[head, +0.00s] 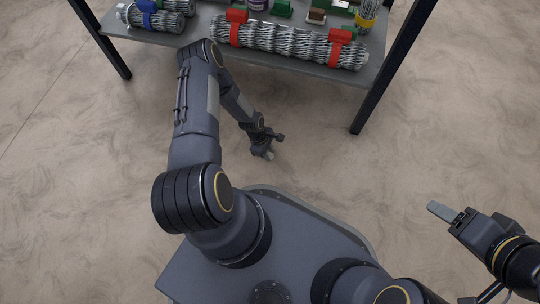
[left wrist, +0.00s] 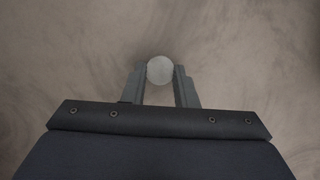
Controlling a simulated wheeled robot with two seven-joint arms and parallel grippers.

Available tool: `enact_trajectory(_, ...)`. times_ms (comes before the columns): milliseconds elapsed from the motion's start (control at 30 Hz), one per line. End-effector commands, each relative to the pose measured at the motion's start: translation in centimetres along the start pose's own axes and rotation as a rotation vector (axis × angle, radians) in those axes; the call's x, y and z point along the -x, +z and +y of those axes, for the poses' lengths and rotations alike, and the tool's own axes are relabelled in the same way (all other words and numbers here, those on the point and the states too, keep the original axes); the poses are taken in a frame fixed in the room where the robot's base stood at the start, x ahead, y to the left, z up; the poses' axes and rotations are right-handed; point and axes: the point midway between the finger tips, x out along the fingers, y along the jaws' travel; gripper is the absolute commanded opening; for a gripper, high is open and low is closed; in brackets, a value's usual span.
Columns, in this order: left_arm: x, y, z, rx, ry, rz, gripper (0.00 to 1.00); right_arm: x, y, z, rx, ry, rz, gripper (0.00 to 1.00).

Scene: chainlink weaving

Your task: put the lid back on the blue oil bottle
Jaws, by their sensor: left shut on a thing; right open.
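My left gripper (left wrist: 159,88) is shut on a small round pale grey disc (left wrist: 160,70), which looks like the lid. The disc sits between the fingertips, over bare floor. In the head view my left gripper (head: 266,152) hangs low in front of the table, with the pale disc (head: 270,156) just showing at its tip. My right gripper (head: 442,212) is open and empty at the right, over the floor and away from the table. I cannot make out the blue oil bottle in either view.
A grey table (head: 290,64) with dark legs stands at the top. It bears a long wire mesh roll (head: 285,40) with red clamps, a shorter roll (head: 165,20) with a blue strap, a yellow cup (head: 366,14) and small green items. The floor between me and the table is clear.

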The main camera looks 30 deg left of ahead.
Motion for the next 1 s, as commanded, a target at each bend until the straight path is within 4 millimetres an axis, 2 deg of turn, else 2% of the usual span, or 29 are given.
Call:
enact_trajectory(367,0.4,0.1,0.0,0.0,0.0,0.0,0.05,0.2,-0.1,-0.1,0.0,0.0,0.0,0.58)
enact_trajectory(533,2.0,0.6,0.1,-0.001,0.001,0.001,0.05,0.9,-0.5,-0.4,0.0,0.0,0.0,0.58)
enact_trajectory(633,3.8,1.2,-0.1,-0.002,0.0,0.001,0.05,1.8,-0.9,-0.8,0.0,0.0,0.0,0.58)
enact_trajectory(900,9.6,3.8,-5.3,0.001,-0.004,0.0,0.05,5.4,-2.7,-2.5,0.0,0.0,0.0,0.58)
enact_trajectory(1000,10.1,4.5,-8.1,0.002,-0.006,-0.001,0.05,6.2,-3.1,-2.9,0.0,0.0,0.0,0.58)
